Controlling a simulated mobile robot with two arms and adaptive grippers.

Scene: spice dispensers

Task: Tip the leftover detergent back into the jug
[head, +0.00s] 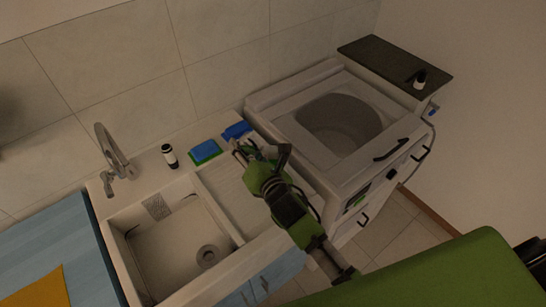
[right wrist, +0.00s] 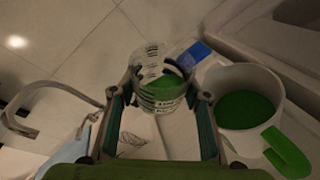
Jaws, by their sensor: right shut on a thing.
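My right gripper (head: 243,151) is over the drainboard beside the sink. In the right wrist view it (right wrist: 160,95) is shut on a clear measuring cup (right wrist: 158,103) with dark markings and green detergent inside. The cup looks about upright. A white jug (right wrist: 222,80) with a green handle (right wrist: 287,153) stands just right of the cup, apart from it, with green liquid visible through its open top. In the head view, I cannot make out the cup or jug around my gripper and arm. My left gripper is not in view.
The sink (head: 170,262) is left of the drainboard (head: 222,190), with a tap (head: 112,150) behind. A dark bottle (head: 169,156), a blue-green sponge (head: 205,151) and a blue item (head: 237,130) line the back. A top-loading washer (head: 275,92) with an open drum stands right.

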